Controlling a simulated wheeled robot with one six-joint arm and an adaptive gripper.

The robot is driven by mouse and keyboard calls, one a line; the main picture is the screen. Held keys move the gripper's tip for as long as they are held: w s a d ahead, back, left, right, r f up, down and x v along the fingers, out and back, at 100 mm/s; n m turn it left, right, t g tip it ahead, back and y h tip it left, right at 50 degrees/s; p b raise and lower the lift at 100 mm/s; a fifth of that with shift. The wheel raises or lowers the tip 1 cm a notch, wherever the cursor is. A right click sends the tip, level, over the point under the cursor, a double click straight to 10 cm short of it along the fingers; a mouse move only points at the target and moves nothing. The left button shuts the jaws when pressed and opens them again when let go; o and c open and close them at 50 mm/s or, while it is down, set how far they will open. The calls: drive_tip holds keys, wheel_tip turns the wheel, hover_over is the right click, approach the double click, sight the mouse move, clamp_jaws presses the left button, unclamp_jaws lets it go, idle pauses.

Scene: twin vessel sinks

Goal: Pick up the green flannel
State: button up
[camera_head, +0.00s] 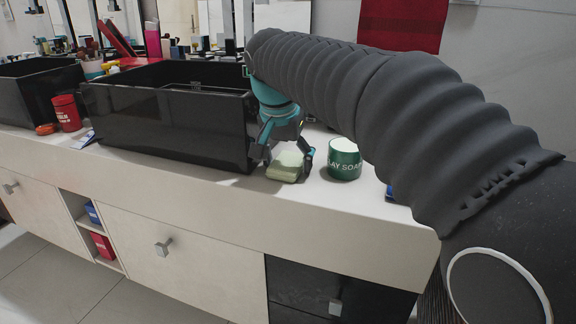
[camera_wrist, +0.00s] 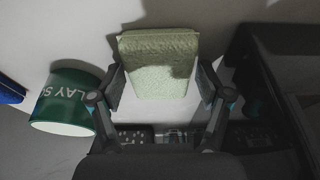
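The green flannel (camera_head: 285,168) is a pale green folded cloth lying on the white counter, in front of the right corner of the black sink. It also shows in the wrist view (camera_wrist: 160,58), at the top middle. My gripper (camera_head: 287,152) points down over it with its fingers apart. In the wrist view, the fingers of my gripper (camera_wrist: 161,88) stand on either side of the near part of the flannel. I see no clear grip on it, and whether a finger touches it I cannot tell.
A green soap tub (camera_head: 344,160) stands just right of the flannel, close to my gripper. The black vessel sink (camera_head: 175,120) rises to the left. A blue item (camera_head: 389,192) lies farther right. The counter's front edge (camera_head: 230,200) is near.

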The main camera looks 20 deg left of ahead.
sight(290, 157)
drive_tip(key=c, duration=0.7)
drive_tip(key=shift+c, duration=0.2)
drive_tip(key=shift+r, duration=0.55)
wheel_tip(290, 157, up, 4)
drive_tip(key=shift+r+p, duration=0.1)
drive_tip(key=shift+p, duration=0.55)
drive_tip(key=s+d+r, duration=0.3)
drive_tip(key=d+r, duration=0.3)
drive_tip(key=d, duration=0.5)
drive_tip(key=shift+s, duration=0.25)
drive_tip(key=shift+r, duration=0.1)
drive_tip(key=o, duration=0.3)
drive_tip(key=c, duration=0.3)
drive_tip(key=shift+d, duration=0.15)
